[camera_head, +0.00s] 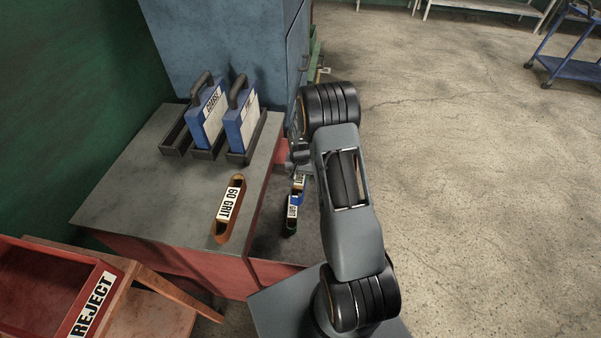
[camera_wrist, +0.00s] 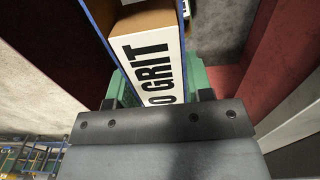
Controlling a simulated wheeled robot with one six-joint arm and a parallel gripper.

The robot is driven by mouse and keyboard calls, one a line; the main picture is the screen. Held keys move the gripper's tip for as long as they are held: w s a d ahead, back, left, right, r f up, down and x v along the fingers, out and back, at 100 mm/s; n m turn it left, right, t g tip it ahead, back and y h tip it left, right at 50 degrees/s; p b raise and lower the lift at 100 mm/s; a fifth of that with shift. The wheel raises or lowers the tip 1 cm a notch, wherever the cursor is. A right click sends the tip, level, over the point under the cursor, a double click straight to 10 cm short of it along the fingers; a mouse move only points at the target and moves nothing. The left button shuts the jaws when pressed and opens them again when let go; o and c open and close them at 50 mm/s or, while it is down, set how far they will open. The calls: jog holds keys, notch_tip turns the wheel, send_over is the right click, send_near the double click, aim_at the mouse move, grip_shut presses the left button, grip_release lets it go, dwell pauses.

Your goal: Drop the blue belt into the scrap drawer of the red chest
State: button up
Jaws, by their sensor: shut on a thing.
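The blue belt (camera_head: 298,195) is a loop with blue edges and a white label. In the wrist view the belt (camera_wrist: 150,65) runs between the fingertips of my gripper (camera_wrist: 157,100), its label reading "GRIT" with the first part cut off. My gripper (camera_head: 300,158) is shut on it, mostly hidden by my arm in the head view. The red chest (camera_head: 195,262) has a grey top. The belt is over or inside an open red-walled space at the chest's right side. I see no scrap label.
An orange "60 GRIT" belt (camera_head: 229,210) lies on the chest top, near two blue-and-white boxes (camera_head: 240,115) in dark holders. A red REJECT tray (camera_head: 92,300) stands at lower left.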

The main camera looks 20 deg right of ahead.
jog(key=shift+f, duration=0.15)
jog(key=o, duration=1.1)
jog(key=shift+c, duration=0.2)
notch_tip(320, 180, up, 14)
jog(key=shift+b, duration=0.4)
jog(key=shift+f, duration=0.1)
